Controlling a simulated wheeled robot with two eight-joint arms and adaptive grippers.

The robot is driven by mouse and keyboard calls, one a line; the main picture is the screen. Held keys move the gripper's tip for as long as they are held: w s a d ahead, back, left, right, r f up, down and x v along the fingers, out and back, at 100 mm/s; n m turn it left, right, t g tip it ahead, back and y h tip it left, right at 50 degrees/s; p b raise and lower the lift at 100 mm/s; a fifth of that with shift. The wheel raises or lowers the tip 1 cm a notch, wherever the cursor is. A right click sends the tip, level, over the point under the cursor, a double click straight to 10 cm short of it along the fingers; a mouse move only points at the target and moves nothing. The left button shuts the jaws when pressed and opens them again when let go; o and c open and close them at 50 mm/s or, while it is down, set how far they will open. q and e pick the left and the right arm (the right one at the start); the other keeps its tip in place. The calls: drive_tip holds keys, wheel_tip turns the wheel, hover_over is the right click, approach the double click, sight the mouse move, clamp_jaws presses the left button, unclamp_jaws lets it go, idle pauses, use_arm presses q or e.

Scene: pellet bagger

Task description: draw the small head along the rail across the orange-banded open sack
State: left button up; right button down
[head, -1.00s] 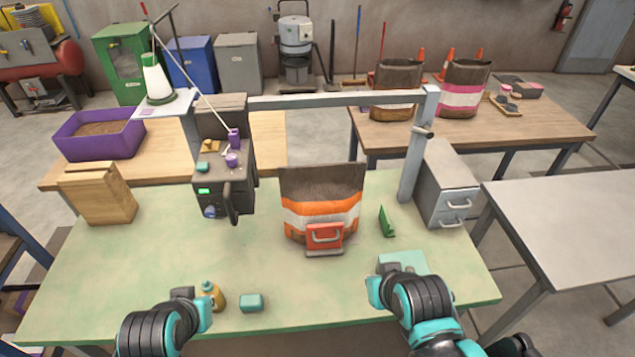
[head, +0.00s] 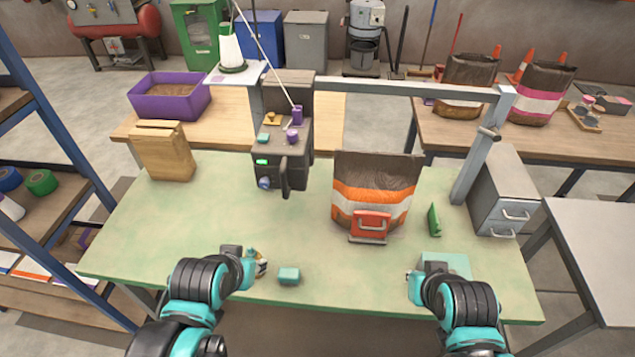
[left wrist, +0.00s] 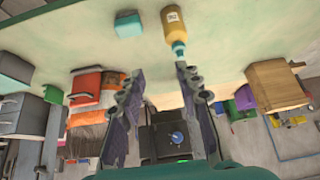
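The small dark grey head (head: 283,150), with a green display and a handle, hangs at the left end of the grey rail (head: 405,88). The orange-banded sack (head: 375,190) stands upright under the rail, right of the head, with its dark top spread wide. A red clamp with a handle (head: 371,225) is at its front. My left gripper (head: 240,258) is at the table's front, short of the head and beside a yellow bottle; its fingers are apart and empty in the left wrist view (left wrist: 155,90). My right gripper (head: 414,284) is near the front edge; its fingers are unclear.
A yellow bottle (left wrist: 173,22) and a teal block (head: 289,276) lie near my left gripper. A wooden block (head: 164,152) stands at the table's left, a green piece (head: 434,219) right of the sack. A blue-framed shelf (head: 55,120) is at far left. The middle-left tabletop is clear.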

use_arm(q)
drive_tip(key=w+d+r+m+g+p, duration=0.1)
drive_tip(key=w+d+r+p, duration=0.1)
drive_tip(key=w+r+p, duration=0.6)
wheel_tip(320, 180, up, 7)
drive_tip(key=m+g+h+p, duration=0.1)
drive_tip(key=m+g, duration=0.1)
hover_over(282, 178)
drive_tip(key=s, duration=0.2)
drive_tip(key=shift+a+f, duration=0.1)
drive_tip(key=shift+a, duration=0.15)
drive_tip(key=b+x, duration=0.1)
drive_tip(key=x, duration=0.6)
drive_tip(key=shift+w+f+b, duration=0.15)
drive_tip(key=shift+f+b, duration=0.15)
drive_tip(key=shift+b, duration=0.05)
clamp_jaws()
